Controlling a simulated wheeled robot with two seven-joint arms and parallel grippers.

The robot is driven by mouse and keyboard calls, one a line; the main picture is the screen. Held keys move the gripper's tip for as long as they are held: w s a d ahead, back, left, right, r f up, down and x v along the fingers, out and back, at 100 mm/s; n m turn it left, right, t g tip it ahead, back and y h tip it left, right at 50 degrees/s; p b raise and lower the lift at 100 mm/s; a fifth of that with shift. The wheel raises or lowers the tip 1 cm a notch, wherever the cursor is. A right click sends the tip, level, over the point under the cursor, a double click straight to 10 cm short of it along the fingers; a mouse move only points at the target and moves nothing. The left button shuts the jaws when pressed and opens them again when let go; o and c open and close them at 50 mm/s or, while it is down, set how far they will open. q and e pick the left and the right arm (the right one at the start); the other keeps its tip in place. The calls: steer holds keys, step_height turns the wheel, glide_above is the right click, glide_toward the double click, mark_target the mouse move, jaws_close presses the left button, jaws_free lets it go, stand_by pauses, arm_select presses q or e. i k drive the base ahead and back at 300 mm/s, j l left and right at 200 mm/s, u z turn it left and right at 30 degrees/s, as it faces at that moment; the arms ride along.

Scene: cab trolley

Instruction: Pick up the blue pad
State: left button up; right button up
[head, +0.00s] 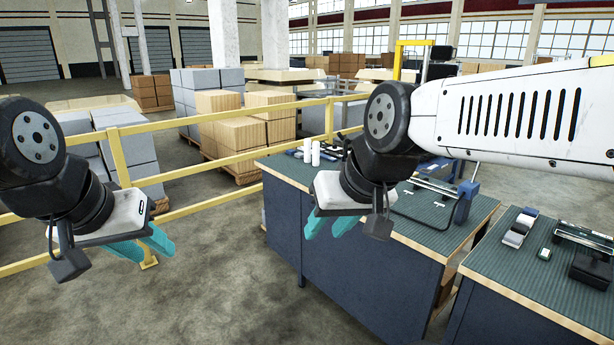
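I cannot make out a blue pad for certain in the head view. My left gripper (154,254) hangs at the left over bare floor, in front of the yellow railing; its teal fingers are apart with nothing seen between them. My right gripper (326,230) is in front of the left part of the dark blue workbench (340,262); its teal fingers are apart and look empty. The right gripper and arm hide part of the bench top.
White cylinders (311,153) and small dark items stand on the bench's far left. A blue-grey upright part (466,201) stands at its right. A second bench (502,262) holds small items. Yellow railing (215,165) and stacked boxes (232,128) lie behind. The front-left floor is clear.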

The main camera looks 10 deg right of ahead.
mark_target(530, 212)
steer(key=i+l+z, duration=0.15)
steer(key=z, duration=0.25)
steer(key=i+z, duration=0.2)
steer(key=z, duration=0.2)
steer(key=i+z, duration=0.2)
steer(key=z, duration=0.2)
steer(key=i+z, duration=0.2)
steer(key=z, duration=0.2)
steer(key=i+j+z, duration=0.1)
steer(key=z, duration=0.3)
steer(key=i+l+z, duration=0.15)
steer(key=i+z, duration=0.3)
steer(key=i, duration=0.15)
steer(key=i+j+z, duration=0.1)
steer(key=i+z, duration=0.4)
steer(key=i, duration=0.1)
